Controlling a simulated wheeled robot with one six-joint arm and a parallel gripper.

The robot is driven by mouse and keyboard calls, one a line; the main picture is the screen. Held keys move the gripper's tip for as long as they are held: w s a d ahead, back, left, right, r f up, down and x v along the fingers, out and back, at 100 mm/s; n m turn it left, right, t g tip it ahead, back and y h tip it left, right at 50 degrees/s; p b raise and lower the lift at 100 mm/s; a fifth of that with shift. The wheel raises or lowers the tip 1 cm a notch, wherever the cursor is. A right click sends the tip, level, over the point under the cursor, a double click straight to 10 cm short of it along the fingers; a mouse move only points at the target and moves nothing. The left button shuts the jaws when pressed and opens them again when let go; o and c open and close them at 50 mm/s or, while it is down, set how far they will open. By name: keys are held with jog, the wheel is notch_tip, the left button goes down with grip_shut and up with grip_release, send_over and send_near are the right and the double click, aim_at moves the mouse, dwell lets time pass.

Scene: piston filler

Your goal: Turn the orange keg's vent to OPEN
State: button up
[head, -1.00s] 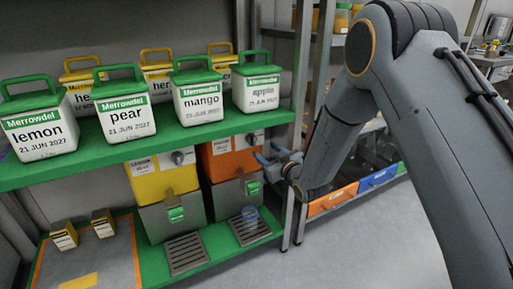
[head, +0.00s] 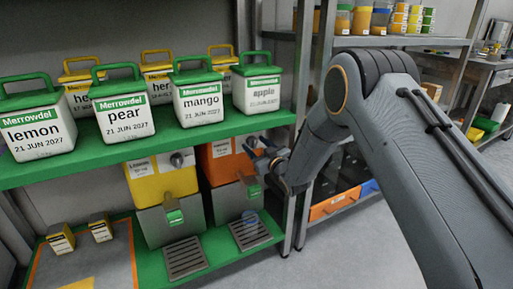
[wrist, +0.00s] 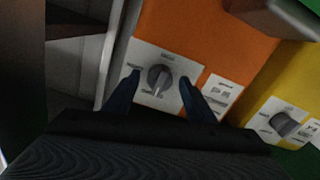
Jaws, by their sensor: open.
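The orange keg (head: 222,162) stands on the lower green shelf, right of the yellow keg (head: 165,180). In the wrist view its orange front (wrist: 205,40) carries a white plate with a round grey vent knob (wrist: 160,76). The knob's pale pointer points toward the bottom of the wrist picture; the small lettering around it is too blurred to read. My gripper (wrist: 158,92) is open, with one finger on either side of the knob; I cannot tell whether they touch it. In the head view my gripper (head: 262,152) covers the orange keg's knob.
The yellow keg's similar knob (wrist: 284,124) is close by in the wrist view. A green upper shelf (head: 150,150) with labelled tubs hangs above the kegs. A metal post (head: 300,130) stands right beside my gripper. Drip grates (head: 185,258) lie below.

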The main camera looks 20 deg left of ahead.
jog(key=c, duration=1.1)
jog(key=shift+o, duration=0.3)
jog(key=m+p, duration=0.1)
jog(key=m, duration=0.3)
jog(key=shift+m+p, duration=0.3)
jog(key=shift+m, duration=0.1)
jog(key=m+p, duration=0.1)
jog(key=m, duration=0.3)
jog(key=shift+s+m, duration=0.1)
jog(key=shift+m, duration=0.2)
jog(key=m, duration=0.4)
jog(key=shift+p, duration=0.4)
jog(key=shift+m, duration=2.1)
jog(key=shift+a, duration=0.1)
